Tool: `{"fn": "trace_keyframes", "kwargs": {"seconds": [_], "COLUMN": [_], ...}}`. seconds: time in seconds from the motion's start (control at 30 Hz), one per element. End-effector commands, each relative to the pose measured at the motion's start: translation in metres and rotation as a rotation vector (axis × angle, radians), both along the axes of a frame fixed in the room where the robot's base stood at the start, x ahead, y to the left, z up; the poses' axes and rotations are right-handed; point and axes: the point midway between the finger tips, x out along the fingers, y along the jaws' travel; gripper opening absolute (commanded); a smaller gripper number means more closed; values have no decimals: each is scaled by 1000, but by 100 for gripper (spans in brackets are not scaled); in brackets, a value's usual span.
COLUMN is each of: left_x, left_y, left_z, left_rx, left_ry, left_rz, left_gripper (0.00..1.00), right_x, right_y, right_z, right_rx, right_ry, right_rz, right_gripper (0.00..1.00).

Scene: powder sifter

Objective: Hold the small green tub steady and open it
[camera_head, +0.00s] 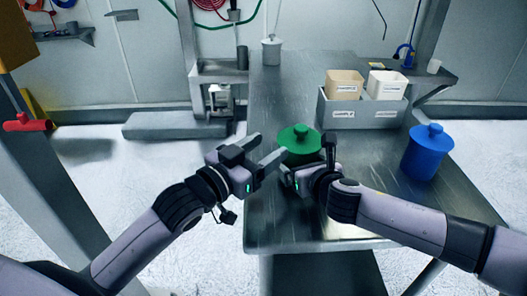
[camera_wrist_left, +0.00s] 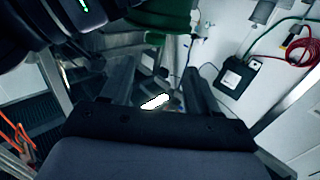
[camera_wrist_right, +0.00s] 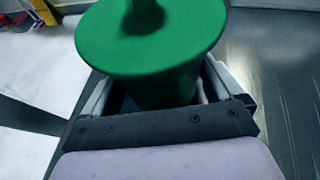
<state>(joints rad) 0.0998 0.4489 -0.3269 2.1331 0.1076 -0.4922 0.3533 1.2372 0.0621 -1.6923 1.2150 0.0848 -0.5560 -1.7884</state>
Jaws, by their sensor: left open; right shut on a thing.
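The small green tub (camera_head: 300,150) stands near the left edge of the metal table, with its knobbed lid on. My right gripper (camera_wrist_right: 157,95) is shut on the tub's body below the lid, as the right wrist view shows the green tub (camera_wrist_right: 150,45) between its fingers. My left gripper (camera_head: 268,150) is open and empty, just left of the tub at about lid height. In the left wrist view its fingers (camera_wrist_left: 157,85) are spread apart, with part of the green tub (camera_wrist_left: 160,14) at the top edge. The tub's underside is hidden.
A blue lidded tub (camera_head: 424,155) stands at the table's right. A grey rack (camera_head: 362,118) behind holds a tan bin (camera_head: 345,82) and a white bin (camera_head: 387,84). A white container (camera_head: 271,52) stands at the far left. The table's front (camera_head: 300,228) is clear.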

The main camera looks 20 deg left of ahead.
Motion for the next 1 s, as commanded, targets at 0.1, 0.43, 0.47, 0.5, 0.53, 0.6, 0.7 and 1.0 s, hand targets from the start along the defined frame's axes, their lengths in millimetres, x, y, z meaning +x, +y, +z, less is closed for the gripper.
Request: {"fn": "trace_keyframes", "kwargs": {"seconds": [0.1, 0.43, 0.47, 0.5, 0.53, 0.6, 0.7, 1.0], "left_x": [-5, 29, 34, 40, 45, 56, 70, 99], "left_y": [-3, -19, -20, -23, -25, -30, -36, -47], "left_z": [1, 2, 1, 2, 2, 1, 2, 1], "left_rx": [-9, -11, -11, -11, -12, -10, -11, -9], "left_ry": [1, -1, 0, -1, 0, 1, 0, 2], "left_rz": [-15, -19, -18, -18, -18, -18, -18, -18], "left_gripper": [60, 60, 60, 60, 60, 60, 60, 60], "right_x": [0, 0, 0, 0, 0, 0, 0, 0], "right_y": [0, 0, 0, 0, 0, 0, 0, 0], "right_z": [0, 0, 0, 0, 0, 0, 0, 0], "right_rx": [-1, 0, 0, 0, 0, 0, 0, 0], "right_ry": [-1, -1, -1, -1, -1, -2, -2, -2], "right_rz": [0, 0, 0, 0, 0, -1, -1, -1], "right_gripper": [39, 39, 39, 39, 39, 39, 39, 39]}}
